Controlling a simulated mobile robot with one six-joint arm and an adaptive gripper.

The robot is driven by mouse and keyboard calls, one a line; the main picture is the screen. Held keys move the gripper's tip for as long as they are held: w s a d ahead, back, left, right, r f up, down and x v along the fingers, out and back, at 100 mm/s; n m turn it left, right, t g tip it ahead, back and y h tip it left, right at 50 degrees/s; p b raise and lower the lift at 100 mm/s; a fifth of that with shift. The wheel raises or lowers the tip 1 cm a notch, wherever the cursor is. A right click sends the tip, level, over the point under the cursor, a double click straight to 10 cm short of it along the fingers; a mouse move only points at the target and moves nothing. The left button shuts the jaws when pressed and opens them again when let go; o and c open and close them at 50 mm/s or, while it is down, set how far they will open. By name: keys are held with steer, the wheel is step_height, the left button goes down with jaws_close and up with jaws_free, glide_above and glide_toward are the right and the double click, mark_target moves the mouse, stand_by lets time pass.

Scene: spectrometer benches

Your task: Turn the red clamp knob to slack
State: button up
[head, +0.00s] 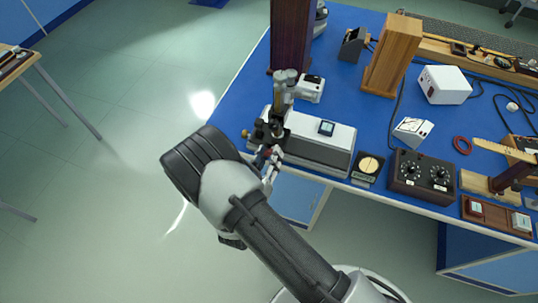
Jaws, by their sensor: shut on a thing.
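The spectrometer (270,125), dark with brass parts and a grey upright tube, stands at the left front edge of the blue bench. A small bit of red, the clamp knob (267,153), shows low on its front side. My gripper (268,158) reaches it from the front, its fingers closed around the knob. The fingers and the dark parts hide most of the knob, so its turn angle cannot be read. My arm comes up from the bottom of the view and bends at the left, in front of the bench.
A long grey-white box (325,150) stands right of the spectrometer. A dark wooden post (291,35) rises behind. The floor (110,140) at left is open.

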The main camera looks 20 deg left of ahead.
steer(key=n+p, duration=0.1)
steer(key=n, duration=1.1)
steer(key=shift+n, duration=0.3)
stand_by(0.4)
steer(key=o, duration=1.1)
steer(key=shift+c, duration=0.2)
steer(key=s, duration=1.2)
steer(key=shift+a, duration=0.45)
